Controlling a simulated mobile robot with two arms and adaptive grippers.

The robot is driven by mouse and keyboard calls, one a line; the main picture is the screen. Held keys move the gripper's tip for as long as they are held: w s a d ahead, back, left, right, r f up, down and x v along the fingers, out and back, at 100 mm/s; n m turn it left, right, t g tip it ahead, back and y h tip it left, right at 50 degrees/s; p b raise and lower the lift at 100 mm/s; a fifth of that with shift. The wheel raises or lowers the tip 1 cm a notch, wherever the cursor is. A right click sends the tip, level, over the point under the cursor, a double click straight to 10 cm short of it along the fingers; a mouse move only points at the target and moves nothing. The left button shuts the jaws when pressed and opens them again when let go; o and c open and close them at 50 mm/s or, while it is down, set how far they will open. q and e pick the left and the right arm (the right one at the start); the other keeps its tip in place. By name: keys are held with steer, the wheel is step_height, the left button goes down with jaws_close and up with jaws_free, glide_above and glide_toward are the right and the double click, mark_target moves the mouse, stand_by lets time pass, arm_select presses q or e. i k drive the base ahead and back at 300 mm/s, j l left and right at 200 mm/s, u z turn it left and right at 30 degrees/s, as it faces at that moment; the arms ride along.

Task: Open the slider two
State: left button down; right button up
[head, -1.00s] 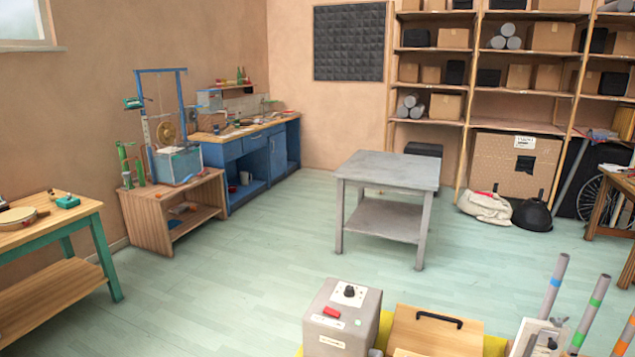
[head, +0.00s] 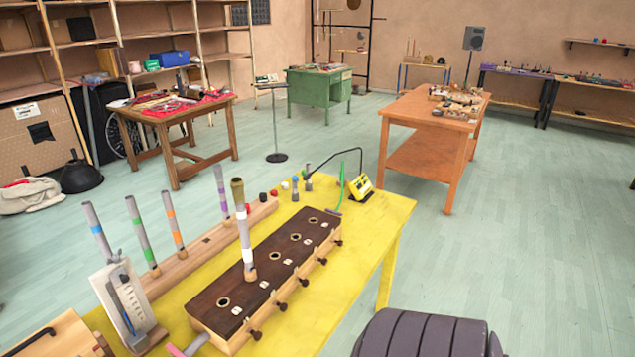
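A long wooden chest with a dark top (head: 270,262) stands on the yellow table. Its top has a row of round holes with small pale labels, too small to read. Several sliders with dark brown knobs stick out along its right side, such as the near knob (head: 256,335), another knob (head: 282,307) and a middle knob (head: 304,282). I cannot tell from the labels which is slider two, or how far each is pulled. A grey pipe with a white band (head: 246,240) stands upright in one hole. Neither gripper is in view.
The yellow table (head: 375,235) is bare right of the chest. A wooden rack (head: 190,262) with several grey pipes and a white gauge stand (head: 122,300) are on its left. A yellow device (head: 361,188) sits at the far end. A dark ribbed shape (head: 425,335), unidentified, fills the bottom right.

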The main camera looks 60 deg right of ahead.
mark_target(283, 307)
steer(key=z, duration=1.65)
